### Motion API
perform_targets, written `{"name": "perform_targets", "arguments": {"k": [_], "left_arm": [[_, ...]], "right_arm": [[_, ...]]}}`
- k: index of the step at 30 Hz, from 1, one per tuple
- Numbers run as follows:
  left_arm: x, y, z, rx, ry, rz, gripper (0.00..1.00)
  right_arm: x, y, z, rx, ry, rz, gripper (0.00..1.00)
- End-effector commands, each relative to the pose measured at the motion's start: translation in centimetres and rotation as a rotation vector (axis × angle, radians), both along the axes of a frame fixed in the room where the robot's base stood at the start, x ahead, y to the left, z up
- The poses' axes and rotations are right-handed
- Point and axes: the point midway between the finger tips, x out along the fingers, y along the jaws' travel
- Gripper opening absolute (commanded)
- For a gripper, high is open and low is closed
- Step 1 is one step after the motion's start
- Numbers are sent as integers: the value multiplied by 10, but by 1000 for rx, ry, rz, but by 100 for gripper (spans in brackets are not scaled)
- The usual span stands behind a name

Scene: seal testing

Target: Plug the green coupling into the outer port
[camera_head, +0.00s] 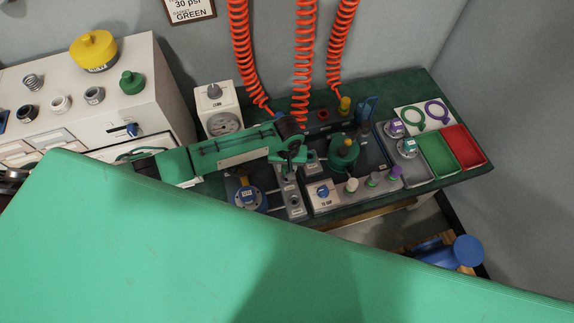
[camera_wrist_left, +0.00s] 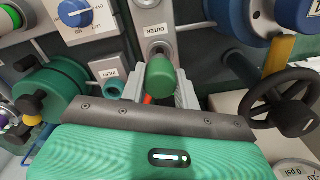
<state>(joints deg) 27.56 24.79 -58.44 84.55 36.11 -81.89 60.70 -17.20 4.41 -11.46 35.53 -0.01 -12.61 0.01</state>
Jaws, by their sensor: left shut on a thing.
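My left gripper (camera_head: 288,160) reaches in from the left over the bench fixture in the head view. In the left wrist view, its fingers (camera_wrist_left: 160,92) are shut on the green coupling (camera_wrist_left: 161,76), a rounded green cylinder with a bit of orange beside it. The outer port (camera_wrist_left: 159,47) is a metal ring under the OUTER label on a grey plate, just beyond the coupling's far end. The coupling overlaps the port's near edge, so I cannot tell whether they touch. In the head view, my gripper hides the coupling. My right gripper is not in view.
A black handwheel (camera_wrist_left: 283,105) stands close right of the gripper; a teal INLET fitting (camera_wrist_left: 115,90) and a green round part (camera_wrist_left: 50,90) are left. A dial box (camera_head: 323,193) sits beside the port strip (camera_head: 293,203). Coiled orange hoses (camera_head: 303,60) hang behind.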

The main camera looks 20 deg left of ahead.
Motion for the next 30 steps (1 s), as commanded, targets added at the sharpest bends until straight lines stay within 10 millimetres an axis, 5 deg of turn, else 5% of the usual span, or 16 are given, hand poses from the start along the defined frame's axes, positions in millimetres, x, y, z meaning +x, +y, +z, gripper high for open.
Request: {"name": "perform_targets", "arguments": {"k": [30], "left_arm": [[0,0,-19,0,0,0,7]], "right_arm": [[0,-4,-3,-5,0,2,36]]}}
